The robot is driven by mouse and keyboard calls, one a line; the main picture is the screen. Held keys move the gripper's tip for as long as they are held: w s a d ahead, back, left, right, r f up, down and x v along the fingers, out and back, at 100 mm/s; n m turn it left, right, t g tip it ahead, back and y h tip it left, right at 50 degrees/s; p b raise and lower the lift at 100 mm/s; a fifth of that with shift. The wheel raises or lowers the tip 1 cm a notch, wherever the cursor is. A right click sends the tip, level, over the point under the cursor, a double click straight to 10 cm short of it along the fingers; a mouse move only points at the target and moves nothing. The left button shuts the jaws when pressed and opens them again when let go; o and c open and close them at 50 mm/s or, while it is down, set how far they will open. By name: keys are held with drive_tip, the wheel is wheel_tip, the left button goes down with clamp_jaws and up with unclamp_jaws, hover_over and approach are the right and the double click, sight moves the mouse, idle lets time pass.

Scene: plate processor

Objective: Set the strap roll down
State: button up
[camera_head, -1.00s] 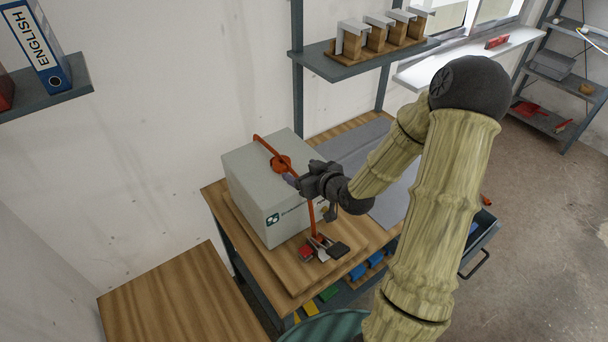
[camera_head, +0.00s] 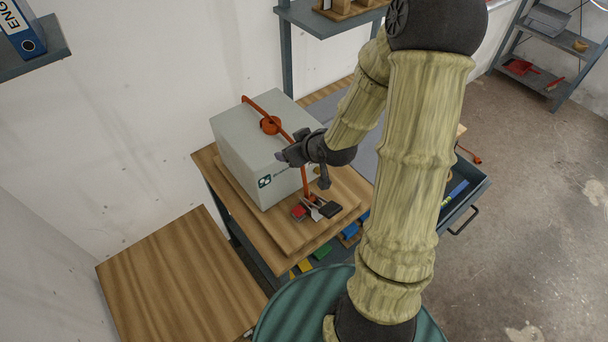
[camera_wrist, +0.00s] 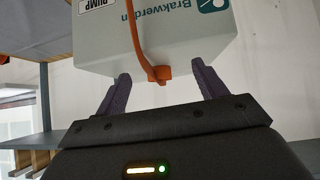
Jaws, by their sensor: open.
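The orange strap roll (camera_head: 271,125) rests on top of the grey box (camera_head: 228,126), in line with an orange strap (camera_head: 251,103) that runs over the box and down its front. My gripper (camera_head: 279,157) is open and empty beside the box's upper right edge, apart from the roll. In the wrist view my open fingers (camera_wrist: 160,73) point at the box (camera_wrist: 205,40). The strap (camera_wrist: 146,50) shows between them, with a small orange block at its end. I cannot tell whether that block is the roll.
The box stands on a wooden board (camera_head: 285,232) on the workbench. A buckle tool (camera_head: 318,208) with red and black parts lies before the box. An open drawer (camera_head: 462,200) sticks out at right. A wooden table (camera_head: 175,275) stands at lower left, bare.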

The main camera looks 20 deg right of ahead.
drive_tip(key=s+a+r+m+g+h, duration=0.1)
drive_tip(key=s+r+g, duration=0.1)
drive_tip(key=s, duration=0.6)
drive_tip(key=s+a+r+m+g+h, duration=0.1)
drive_tip(key=s+a+r+m+g, duration=0.1)
drive_tip(key=s, duration=0.6)
drive_tip(key=r+g, duration=0.1)
drive_tip(key=g, duration=0.1)
drive_tip(key=shift+m+g, duration=0.3)
